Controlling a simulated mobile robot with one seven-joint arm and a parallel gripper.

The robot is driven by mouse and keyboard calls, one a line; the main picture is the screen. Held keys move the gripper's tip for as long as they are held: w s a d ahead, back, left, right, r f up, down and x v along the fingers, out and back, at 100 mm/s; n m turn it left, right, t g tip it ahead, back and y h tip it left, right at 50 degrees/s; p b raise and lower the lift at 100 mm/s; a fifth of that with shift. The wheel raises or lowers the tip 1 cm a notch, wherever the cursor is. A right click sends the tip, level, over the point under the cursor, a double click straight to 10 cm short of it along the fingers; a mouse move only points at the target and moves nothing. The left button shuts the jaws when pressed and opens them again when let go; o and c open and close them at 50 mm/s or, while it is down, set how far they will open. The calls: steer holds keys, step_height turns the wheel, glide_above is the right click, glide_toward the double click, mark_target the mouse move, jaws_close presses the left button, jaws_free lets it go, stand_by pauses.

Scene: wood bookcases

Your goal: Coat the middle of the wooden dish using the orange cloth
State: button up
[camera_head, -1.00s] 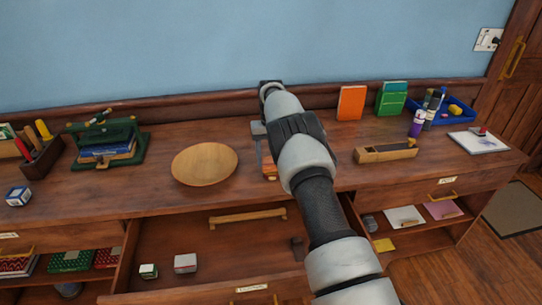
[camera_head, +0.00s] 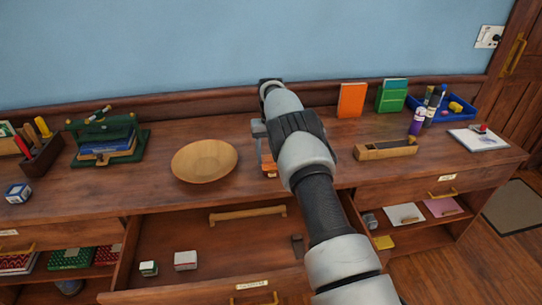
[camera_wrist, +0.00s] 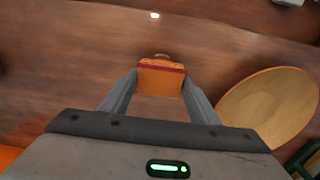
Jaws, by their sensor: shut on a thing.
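The wooden dish (camera_head: 205,160) is a round, shallow, pale bowl on the counter, with nothing visible in it. It also shows at the right of the wrist view (camera_wrist: 268,108). The orange cloth (camera_wrist: 160,80) looks like a small folded pad with a dark red band. My gripper (camera_wrist: 160,76) is shut on it, one finger on each side. In the head view the cloth (camera_head: 268,167) shows just right of the dish, apart from it, partly hidden by my gripper (camera_head: 264,150). I cannot tell whether the cloth touches the counter.
An open drawer (camera_head: 165,225) juts out below the dish. A green press (camera_head: 105,140) stands left of it. To the right are an orange book (camera_head: 351,100), a wooden plane-like block (camera_head: 386,149) and a blue tray (camera_head: 462,110). The counter between dish and press is clear.

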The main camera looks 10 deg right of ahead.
mark_target(271, 158)
steer(key=shift+f, duration=0.45)
stand_by(1.1)
steer(key=shift+r, duration=0.1)
steer(key=shift+r+p, duration=1.95)
steer(key=shift+r, duration=1.4)
steer(key=shift+r, duration=0.15)
